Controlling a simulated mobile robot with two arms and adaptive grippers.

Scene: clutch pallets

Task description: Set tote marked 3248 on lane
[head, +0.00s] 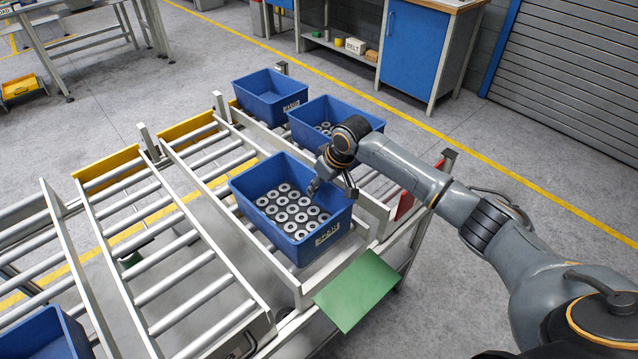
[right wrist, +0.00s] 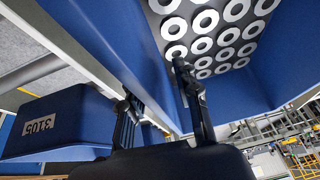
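A blue tote (head: 255,188) filled with rows of grey metal rings sits on the right-hand roller lane. Its front label is too small to read surely. My right gripper (head: 332,188) is at this tote's right wall, with one finger inside and one outside. In the right wrist view the open fingers (right wrist: 155,100) stand apart on either side of the tote's wall (right wrist: 120,40); I see no clear clamping. Another blue tote (right wrist: 60,125) in that view carries a label that seems to read 3105, upside down. My left gripper is not in view.
Behind stand an empty-looking blue tote (head: 268,97) and a blue tote with rings (head: 352,112). Another blue tote (head: 45,338) is at the lower left. The middle roller lane (head: 165,270) is bare. A green plate (head: 357,290) juts out in front, and a red plate (head: 405,205) stands right.

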